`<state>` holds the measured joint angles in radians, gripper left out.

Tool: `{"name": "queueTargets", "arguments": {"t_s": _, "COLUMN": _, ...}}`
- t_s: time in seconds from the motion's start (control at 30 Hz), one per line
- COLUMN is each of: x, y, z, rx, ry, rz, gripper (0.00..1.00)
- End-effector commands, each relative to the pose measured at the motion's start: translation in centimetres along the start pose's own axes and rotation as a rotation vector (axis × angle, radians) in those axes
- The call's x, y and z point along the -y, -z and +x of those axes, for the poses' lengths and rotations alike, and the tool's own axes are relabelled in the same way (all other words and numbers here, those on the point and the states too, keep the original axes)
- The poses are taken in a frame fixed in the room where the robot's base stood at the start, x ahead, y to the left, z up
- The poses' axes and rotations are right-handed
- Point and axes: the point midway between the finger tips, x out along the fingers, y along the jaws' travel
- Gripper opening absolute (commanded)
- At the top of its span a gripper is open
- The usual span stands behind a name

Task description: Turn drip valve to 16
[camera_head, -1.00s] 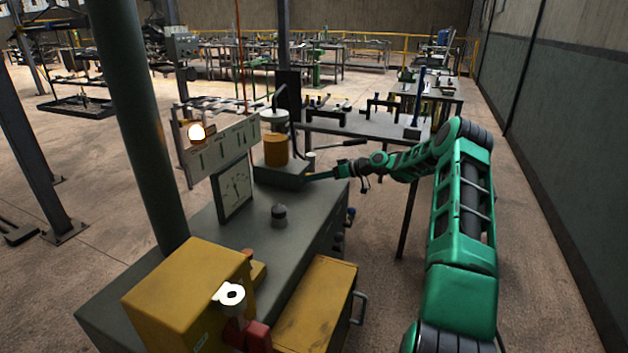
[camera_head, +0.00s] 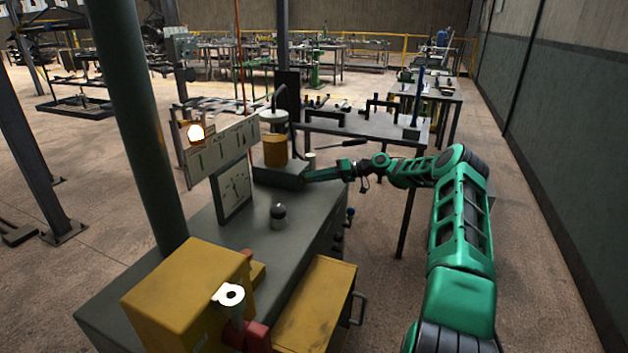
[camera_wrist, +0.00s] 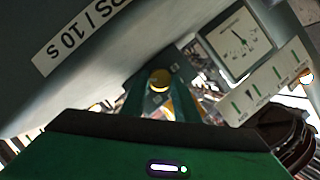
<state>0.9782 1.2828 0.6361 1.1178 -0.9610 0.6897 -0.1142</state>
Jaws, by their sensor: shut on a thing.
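The drip valve's brass knob (camera_wrist: 160,79) shows between my fingers in the wrist view. My gripper (camera_wrist: 160,88) is shut on it. In the head view my gripper (camera_head: 306,176) reaches in from the right to the side of the grey block (camera_head: 278,175) under the amber reservoir (camera_head: 275,150); the knob is hidden there.
A dark round knob (camera_head: 278,216) stands on the grey bench (camera_head: 260,245). Yellow boxes (camera_head: 190,295) are in front. Open floor (camera_head: 385,280) lies right of the bench.

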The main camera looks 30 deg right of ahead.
Motion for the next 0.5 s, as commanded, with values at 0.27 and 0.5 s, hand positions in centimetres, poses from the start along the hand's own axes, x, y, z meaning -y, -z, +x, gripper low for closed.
{"name": "queueTargets", "arguments": {"t_s": 0.27, "x": -0.66, "y": 0.13, "z": -0.48, "rx": -0.008, "ry": -0.015, "rz": 0.006, "gripper": 0.05}}
{"name": "queueTargets", "arguments": {"t_s": 0.5, "x": -0.55, "y": 0.0, "z": -0.35, "rx": -0.004, "ry": -0.012, "rz": 0.005, "gripper": 0.46}}
